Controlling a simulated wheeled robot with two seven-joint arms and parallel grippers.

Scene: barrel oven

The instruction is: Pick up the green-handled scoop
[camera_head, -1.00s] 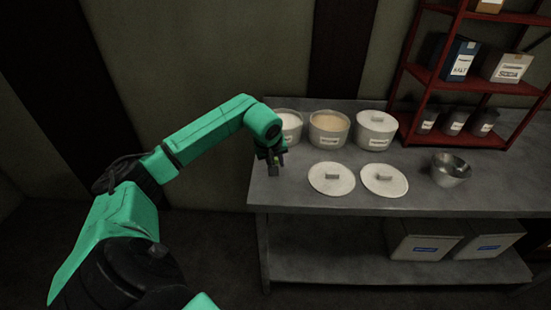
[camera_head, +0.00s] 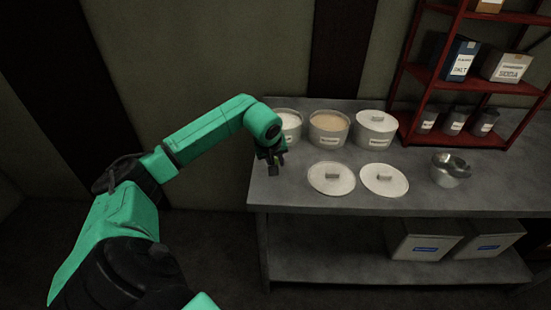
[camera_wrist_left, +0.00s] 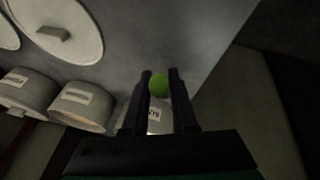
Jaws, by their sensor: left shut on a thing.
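The scoop's green handle (camera_wrist_left: 158,85) shows between the two fingers of my left gripper (camera_wrist_left: 160,82) in the left wrist view. The fingers are shut on it. The rest of the scoop is hidden or too small to make out. In the head view my left gripper (camera_head: 272,168) is low over the left end of the grey table (camera_head: 400,200), just in front of the leftmost tub (camera_head: 291,134). My right gripper is not in view.
A tub with tan contents (camera_head: 328,141) and a lidded tub (camera_head: 376,142) stand to the right. Two loose lids (camera_head: 331,188) (camera_head: 384,191) lie in front. A metal bowl (camera_head: 449,178) and a red shelf rack (camera_head: 474,83) are further right.

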